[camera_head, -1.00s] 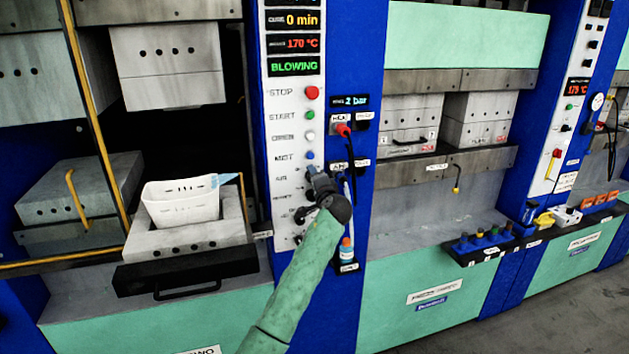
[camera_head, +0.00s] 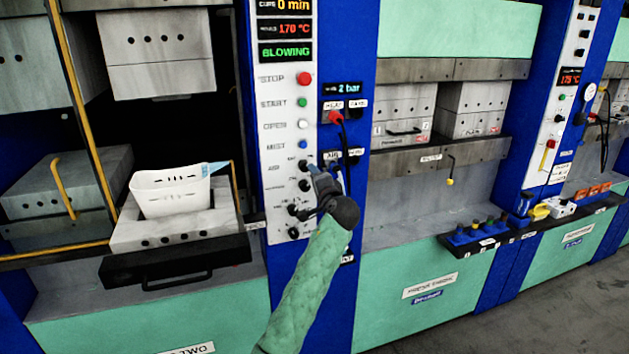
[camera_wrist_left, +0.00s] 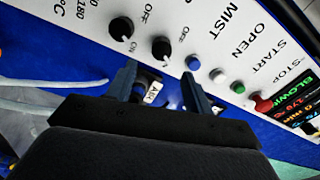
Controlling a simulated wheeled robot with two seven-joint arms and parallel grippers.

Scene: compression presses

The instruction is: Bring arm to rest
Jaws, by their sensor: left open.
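My left arm, in a green sleeve, reaches up from the bottom middle of the head view. Its gripper (camera_head: 318,180) is in front of the press's control column, beside the lower black knobs. In the left wrist view the two fingers of the gripper (camera_wrist_left: 165,85) are apart with nothing held between them. Beyond them are the white control panel (camera_wrist_left: 215,25) and a small label reading AIR. I cannot tell whether the fingertips touch the panel. My right gripper is not in view.
A white bin (camera_head: 170,192) sits on the lower mould block (camera_head: 165,232) of the left press. A black handled tray (camera_head: 175,268) juts out below it. A shelf with small coloured items (camera_head: 478,235) is at the right. Grey floor (camera_head: 540,315) is clear at the lower right.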

